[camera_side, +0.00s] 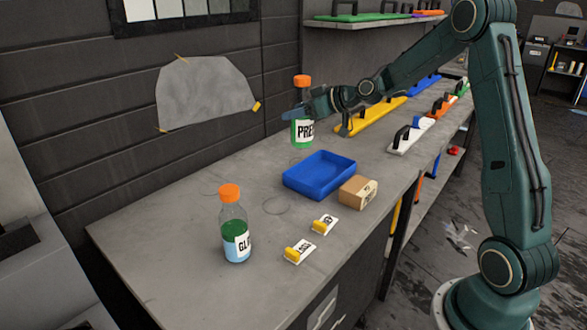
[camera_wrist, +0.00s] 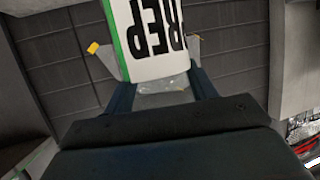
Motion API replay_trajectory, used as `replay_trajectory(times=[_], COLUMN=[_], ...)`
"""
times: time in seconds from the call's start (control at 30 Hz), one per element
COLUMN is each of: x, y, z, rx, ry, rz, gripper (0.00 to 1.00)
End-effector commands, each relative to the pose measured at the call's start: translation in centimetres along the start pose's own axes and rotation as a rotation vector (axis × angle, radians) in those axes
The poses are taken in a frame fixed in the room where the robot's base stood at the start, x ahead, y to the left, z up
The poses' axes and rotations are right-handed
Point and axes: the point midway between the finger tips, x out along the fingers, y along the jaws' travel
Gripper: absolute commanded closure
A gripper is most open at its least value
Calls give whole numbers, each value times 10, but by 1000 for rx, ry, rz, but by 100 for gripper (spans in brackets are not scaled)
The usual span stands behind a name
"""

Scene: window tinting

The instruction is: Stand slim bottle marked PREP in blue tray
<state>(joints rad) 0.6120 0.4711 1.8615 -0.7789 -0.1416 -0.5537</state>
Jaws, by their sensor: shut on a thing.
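The slim bottle marked PREP (camera_side: 303,131) has an orange cap and green contents. My gripper (camera_side: 304,112) is shut on it and holds it upright, its base seemingly above the worktop, just behind the blue tray. In the wrist view the PREP label (camera_wrist: 155,40) fills the top middle, between the two fingers of my gripper (camera_wrist: 160,85). The blue tray (camera_side: 319,186) lies on the worktop in front of the bottle and is empty. The bottle's base is outside the wrist view.
A second orange-capped bottle (camera_side: 235,230) stands on the grey worktop (camera_side: 150,235) at front left. A cardboard box (camera_side: 357,192) sits against the tray's right side. Two yellow-handled labelled tools (camera_side: 300,251) lie in front. Handled coloured tools (camera_side: 412,135) lie at the back right.

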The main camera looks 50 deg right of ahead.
Motion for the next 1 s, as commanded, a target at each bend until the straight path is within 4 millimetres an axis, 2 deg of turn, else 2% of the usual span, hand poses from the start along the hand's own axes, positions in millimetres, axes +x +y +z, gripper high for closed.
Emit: replay_trajectory(times=[0.03, 0.2, 0.4, 0.57, 0.77, 1.0], x=[-4, -19, -34, -40, -40, -32], y=[16, 57, 88, 98, 99, 99], z=[-6, -19, -28, -31, -31, -12], rx=[0, 7, 14, 17, 18, 20], ry=[4, 3, 2, 2, 1, 0], rz=[9, 26, 40, 44, 44, 43], gripper=[76, 76, 76, 76, 76, 76])
